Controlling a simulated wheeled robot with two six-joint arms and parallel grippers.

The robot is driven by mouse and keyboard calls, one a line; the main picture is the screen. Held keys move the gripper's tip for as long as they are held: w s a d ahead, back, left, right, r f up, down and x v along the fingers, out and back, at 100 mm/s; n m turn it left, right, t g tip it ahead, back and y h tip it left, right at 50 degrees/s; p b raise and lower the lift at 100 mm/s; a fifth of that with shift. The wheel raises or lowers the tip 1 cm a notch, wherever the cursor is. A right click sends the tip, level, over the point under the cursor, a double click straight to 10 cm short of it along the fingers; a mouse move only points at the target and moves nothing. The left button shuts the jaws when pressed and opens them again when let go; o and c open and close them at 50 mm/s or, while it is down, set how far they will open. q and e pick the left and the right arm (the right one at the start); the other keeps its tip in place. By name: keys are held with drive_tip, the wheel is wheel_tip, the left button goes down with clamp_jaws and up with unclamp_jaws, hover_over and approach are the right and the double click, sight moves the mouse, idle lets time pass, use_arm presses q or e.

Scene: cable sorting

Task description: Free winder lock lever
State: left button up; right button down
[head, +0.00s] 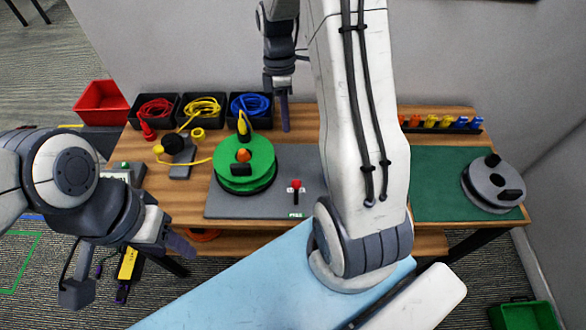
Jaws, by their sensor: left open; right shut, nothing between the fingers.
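The green winder (243,165), a round drum with an orange knob on top, sits on a grey mat (225,206) at the middle of the table. A small red-topped lever (296,186) stands on the mat just right of the winder. My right gripper (286,126) is shut and empty, pointing down behind the lever and to the right of the winder, apart from both. My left gripper (180,243) is open and empty in front of the table's left part, well away from the lever. My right arm hides the mat's right part.
Black bins with red (155,108), yellow (202,107) and blue (250,104) cables line the back. A yellow cable runs from a black-and-yellow device (174,144) toward the winder. A grey reel (492,184) sits on the green mat (440,172) at the right.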

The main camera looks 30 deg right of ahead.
drive_tip(key=shift+d+f, duration=0.25)
drive_tip(key=shift+d, duration=0.2)
approach(296, 193)
drive_tip(key=w+d+f, duration=0.2)
drive_tip(key=w, duration=0.1)
drive_tip(key=w+d+f, duration=0.1)
drive_tip(key=w+f, duration=0.1)
drive_tip(key=shift+w+p, duration=0.2)
drive_tip(key=shift+p, duration=0.15)
drive_tip(key=s, duration=0.1)
drive_tip(key=s+a, duration=0.1)
drive_tip(key=s+p, duration=0.1)
drive_tip(key=shift+a+f, duration=0.15)
drive_tip(key=shift+f, duration=0.2)
drive_tip(key=shift+s+a+f, duration=0.15)
drive_tip(key=shift+s+f, duration=0.05)
drive_tip(key=shift+s, duration=0.1)
